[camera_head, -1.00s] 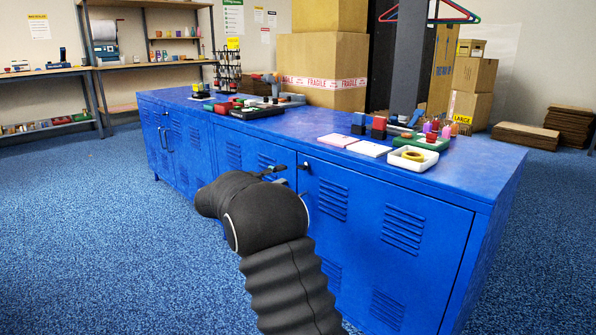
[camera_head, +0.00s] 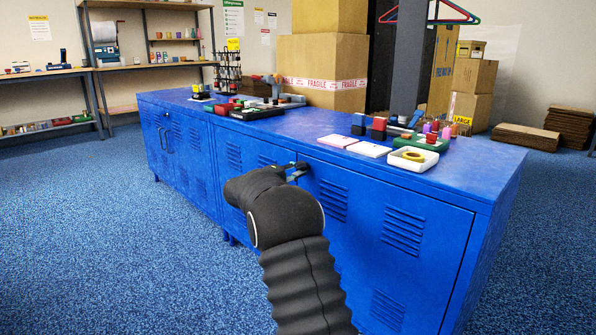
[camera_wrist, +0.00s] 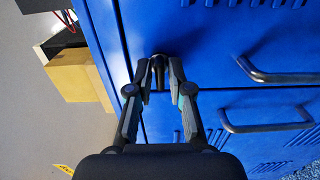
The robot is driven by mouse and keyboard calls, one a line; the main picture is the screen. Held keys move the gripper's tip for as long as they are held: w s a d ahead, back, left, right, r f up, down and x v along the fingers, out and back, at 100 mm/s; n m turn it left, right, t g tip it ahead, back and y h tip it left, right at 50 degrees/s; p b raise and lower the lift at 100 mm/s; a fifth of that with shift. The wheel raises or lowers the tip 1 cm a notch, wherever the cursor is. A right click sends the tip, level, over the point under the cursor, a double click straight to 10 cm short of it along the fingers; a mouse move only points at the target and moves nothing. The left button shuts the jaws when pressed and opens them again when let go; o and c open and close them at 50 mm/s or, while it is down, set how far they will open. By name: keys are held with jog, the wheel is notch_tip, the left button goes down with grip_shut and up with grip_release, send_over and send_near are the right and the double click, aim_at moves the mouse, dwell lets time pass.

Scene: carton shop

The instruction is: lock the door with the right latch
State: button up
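The blue cabinet's right door (camera_head: 385,230) hangs flush in the front, looking shut. A small dark latch (camera_head: 302,166) sits near its top left corner, partly hidden by my gripper (camera_head: 294,172). In the wrist view the dark latch (camera_wrist: 158,72) stands out from the blue front between the two fingers of my gripper (camera_wrist: 159,66). The fingers are apart, one on each side of it, with narrow gaps seeming to show. I cannot tell from here whether either finger touches it.
Two bar handles (camera_wrist: 275,76) stick out from the cabinet front in the wrist view. The cabinet top (camera_head: 465,165) carries a white tray (camera_head: 413,158), flat cards and several small items. Blue carpet (camera_head: 90,240) in front is clear.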

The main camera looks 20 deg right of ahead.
grip_shut()
jog(key=shift+n, duration=0.3)
jog(key=n+p, duration=0.4)
jog(key=n, duration=0.1)
jog(key=shift+r, duration=0.2)
jog(key=shift+d+n+p, duration=0.15)
jog(key=shift+n+p, duration=5)
jog(key=shift+n, duration=0.95)
jog(key=shift+f, duration=0.1)
